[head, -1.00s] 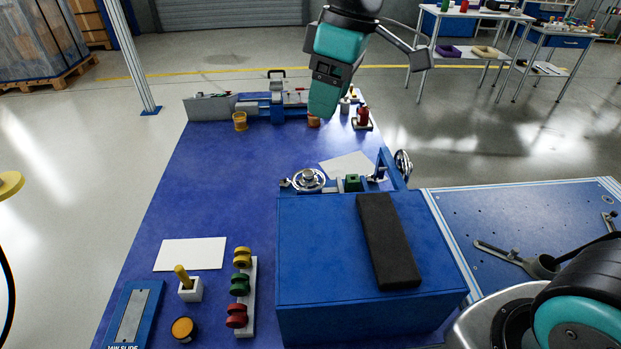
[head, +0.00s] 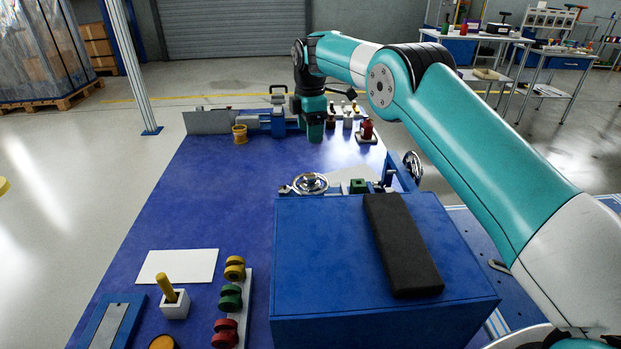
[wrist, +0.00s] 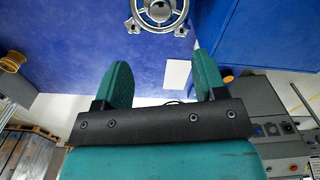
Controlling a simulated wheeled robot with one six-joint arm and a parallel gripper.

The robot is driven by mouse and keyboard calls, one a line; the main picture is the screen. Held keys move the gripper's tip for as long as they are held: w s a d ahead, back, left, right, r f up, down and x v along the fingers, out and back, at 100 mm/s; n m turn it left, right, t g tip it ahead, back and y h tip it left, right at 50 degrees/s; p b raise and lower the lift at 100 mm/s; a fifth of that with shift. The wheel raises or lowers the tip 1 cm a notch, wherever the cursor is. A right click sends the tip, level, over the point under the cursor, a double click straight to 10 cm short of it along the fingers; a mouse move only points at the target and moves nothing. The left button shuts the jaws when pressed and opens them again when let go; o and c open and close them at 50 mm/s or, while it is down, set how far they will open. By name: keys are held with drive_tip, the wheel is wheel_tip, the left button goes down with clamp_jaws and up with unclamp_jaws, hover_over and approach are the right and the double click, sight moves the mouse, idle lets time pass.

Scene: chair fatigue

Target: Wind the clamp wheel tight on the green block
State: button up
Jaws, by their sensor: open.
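The green block (head: 358,186) sits behind the large blue box, beside a blue frame. A spoked silver wheel (head: 413,165) stands upright at the frame's right end. Another silver handwheel (head: 310,183) lies flat left of the block; a silver wheel also shows at the top of the wrist view (wrist: 158,12). I cannot tell for certain which is the clamp wheel. My gripper (head: 315,132) hangs over the far part of the blue table, beyond the flat wheel and apart from it. Its teal fingers (wrist: 163,78) are open with nothing between them.
The big blue box (head: 330,270) carries a black bar (head: 400,245) and partly hides the clamp area. A yellow cup (head: 240,134) and a red object (head: 367,131) stand at the far end. The table's left-middle (head: 215,200) is clear.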

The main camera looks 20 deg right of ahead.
sight(310, 175)
wheel_tip(310, 175, down, 14)
drive_tip(key=shift+f+b, duration=0.1)
drive_tip(key=shift+b, duration=0.7)
drive_tip(key=shift+c, duration=0.3)
drive_tip(key=c, duration=0.9)
